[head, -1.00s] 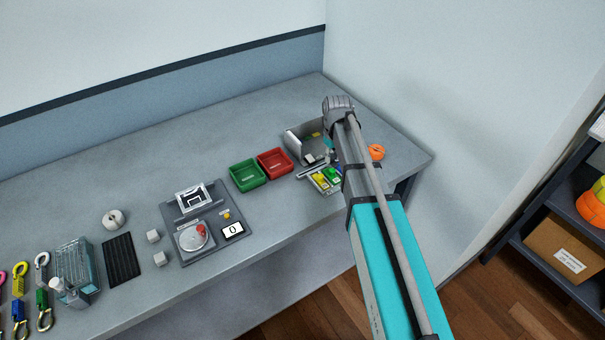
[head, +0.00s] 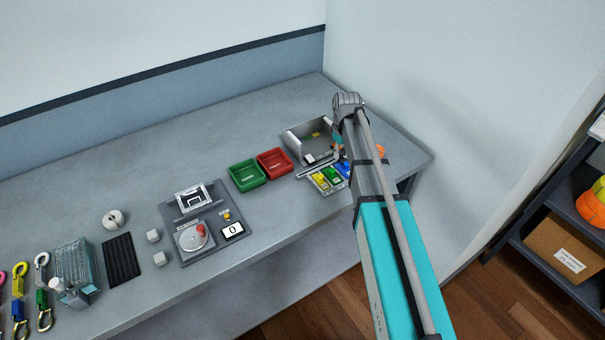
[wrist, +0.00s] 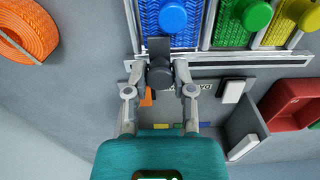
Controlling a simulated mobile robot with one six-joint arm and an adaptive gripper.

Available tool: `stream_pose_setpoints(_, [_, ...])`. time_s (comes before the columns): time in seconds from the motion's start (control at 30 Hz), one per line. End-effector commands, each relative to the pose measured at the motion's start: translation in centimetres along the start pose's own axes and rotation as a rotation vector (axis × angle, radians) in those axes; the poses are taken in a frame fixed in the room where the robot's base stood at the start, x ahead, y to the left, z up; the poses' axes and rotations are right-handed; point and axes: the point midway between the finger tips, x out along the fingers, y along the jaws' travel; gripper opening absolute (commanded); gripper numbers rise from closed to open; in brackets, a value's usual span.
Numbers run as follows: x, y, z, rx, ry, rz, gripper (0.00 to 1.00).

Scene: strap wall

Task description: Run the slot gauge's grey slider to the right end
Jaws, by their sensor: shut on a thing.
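The slot gauge (wrist: 255,59) is a pale rail with a dark slot, along the edge of a tray of coloured blocks. In the head view the gauge (head: 316,169) runs in front of the open grey box. The grey slider (wrist: 159,76) is a dark round knob with a flat plate, near the left end of the rail as the wrist view shows it, the head view's right. My gripper (wrist: 160,77) is shut on the slider, one finger on each side. In the head view my arm hides the fingertips and slider.
The tray's blue (wrist: 173,17), green (wrist: 250,14) and yellow (wrist: 298,13) blocks lie beside the rail. The grey box (head: 296,146), red bin (head: 275,163) and green bin (head: 247,175) stand left of my arm. An orange coil (wrist: 27,30) lies beyond the rail's end.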

Motion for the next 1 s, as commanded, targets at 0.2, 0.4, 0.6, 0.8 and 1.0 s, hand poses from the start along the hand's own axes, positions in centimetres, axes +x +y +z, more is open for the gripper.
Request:
stream_pose_setpoints(0.2, [0.0, 0.8, 0.0, 0.0, 0.0, 0.0, 0.18])
stream_pose_setpoints(0.4, [0.0, 1.5, 0.0, -0.001, 0.0, 0.0, 0.18])
stream_pose_setpoints(0.6, [0.0, 1.8, 0.0, 0.0, 0.0, 0.001, 0.18])
stream_pose_setpoints(0.8, [0.0, 1.9, 0.0, 0.001, -0.001, 0.003, 0.18])
stream_pose_setpoints(1.0, [0.0, 1.9, 0.0, 0.001, 0.0, 0.004, 0.5])
